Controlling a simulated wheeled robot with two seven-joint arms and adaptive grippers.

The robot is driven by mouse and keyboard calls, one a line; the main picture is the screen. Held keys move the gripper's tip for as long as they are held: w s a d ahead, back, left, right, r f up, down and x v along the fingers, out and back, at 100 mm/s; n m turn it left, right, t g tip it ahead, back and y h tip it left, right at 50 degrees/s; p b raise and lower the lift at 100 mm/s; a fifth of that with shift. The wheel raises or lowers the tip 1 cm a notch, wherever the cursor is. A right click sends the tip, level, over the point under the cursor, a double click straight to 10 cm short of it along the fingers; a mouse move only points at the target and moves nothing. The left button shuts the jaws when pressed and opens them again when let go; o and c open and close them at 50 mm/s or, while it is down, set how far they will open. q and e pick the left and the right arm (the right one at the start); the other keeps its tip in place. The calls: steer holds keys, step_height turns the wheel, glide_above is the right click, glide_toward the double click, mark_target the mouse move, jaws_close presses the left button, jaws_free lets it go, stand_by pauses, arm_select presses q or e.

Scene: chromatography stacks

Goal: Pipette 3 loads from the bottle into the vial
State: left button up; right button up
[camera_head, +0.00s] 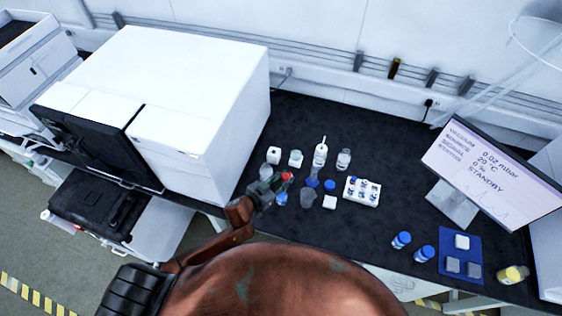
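My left gripper (266,193) is over the near left part of the black bench, among small glassware. A small red piece (287,177), perhaps a pipette bulb, is at its fingertips. The fingers are too small and dark to tell whether they are closed on it. A clear bottle (343,158) and a white-topped bottle (320,154) stand behind. A white rack (373,198) holds several small vials. A clear beaker (307,198) is right of the gripper. I cannot tell which bottle and vial the task names. My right gripper is out of view.
A large white instrument (215,100) stands at left, a monitor (490,168) at right. Blue-capped bottles (401,240), a blue mat (474,244) with blocks and a yellow bottle (512,274) are near right. The bench's back middle is clear. My arm hides the near edge.

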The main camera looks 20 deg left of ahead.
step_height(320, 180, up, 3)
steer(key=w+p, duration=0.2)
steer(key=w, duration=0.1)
arm_select(q)
steer(key=w+a+f+b, duration=0.1)
steer(key=b, duration=0.1)
steer(key=w+a+f+b, duration=0.1)
steer(key=f+b, duration=0.1)
steer(key=shift+w+f, duration=0.15)
steer(key=shift+f, duration=0.05)
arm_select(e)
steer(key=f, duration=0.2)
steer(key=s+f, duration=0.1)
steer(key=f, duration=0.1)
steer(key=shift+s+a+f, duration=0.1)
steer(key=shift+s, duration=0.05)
arm_select(q)
steer(key=shift+o, duration=0.2)
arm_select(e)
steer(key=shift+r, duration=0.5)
arm_select(q)
jaws_close()
stand_by(0.9)
